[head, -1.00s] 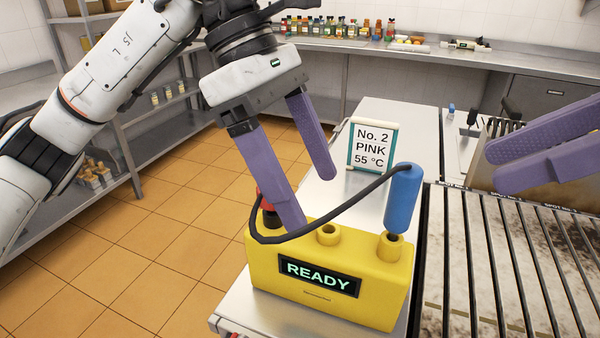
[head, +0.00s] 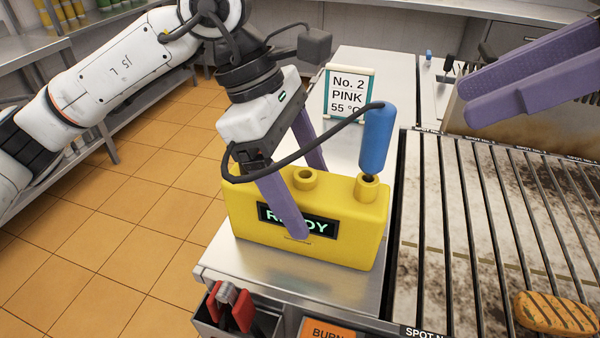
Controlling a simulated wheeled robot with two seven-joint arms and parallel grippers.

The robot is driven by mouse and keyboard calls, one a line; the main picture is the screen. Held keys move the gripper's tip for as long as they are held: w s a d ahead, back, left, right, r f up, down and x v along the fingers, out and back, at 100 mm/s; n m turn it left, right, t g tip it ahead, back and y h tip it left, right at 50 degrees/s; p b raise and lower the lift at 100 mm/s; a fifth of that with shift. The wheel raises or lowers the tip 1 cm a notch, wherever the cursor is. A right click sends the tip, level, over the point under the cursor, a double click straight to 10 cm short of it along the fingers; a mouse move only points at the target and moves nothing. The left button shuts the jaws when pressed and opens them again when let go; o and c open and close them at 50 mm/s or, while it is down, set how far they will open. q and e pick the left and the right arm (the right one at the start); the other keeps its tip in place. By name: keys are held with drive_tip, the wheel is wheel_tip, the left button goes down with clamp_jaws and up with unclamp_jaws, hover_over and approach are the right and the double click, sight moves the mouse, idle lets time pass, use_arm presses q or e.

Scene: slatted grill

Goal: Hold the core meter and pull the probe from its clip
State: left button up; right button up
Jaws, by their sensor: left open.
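The yellow core meter (head: 340,245) stands upright on the steel counter, its lit screen (head: 310,221) partly covered by a finger. The blue-handled probe (head: 377,138) stands upright in the clip (head: 367,187) at the meter's right end; a dark cable loops left from its top. My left gripper (head: 306,196) is open around the meter's left half, one finger in front of the screen and one behind. The far fingertip is hidden, and I cannot tell whether either finger touches. My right gripper (head: 467,100) is at the upper right, apart from the probe; its finger gap is unclear.
A sign reading "No. 2 PINK 55 °C" (head: 348,93) stands behind the meter. The slatted grill (head: 450,215) lies to the right, with a grilled piece of food (head: 557,313) on it. A bin with red-handled tongs (head: 230,306) hangs at the counter's front.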

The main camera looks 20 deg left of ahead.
use_arm(q)
drive_tip(key=c, duration=1.5)
drive_tip(key=o, duration=0.8)
drive_tip(key=c, duration=0.6)
drive_tip(key=shift+o, duration=0.2)
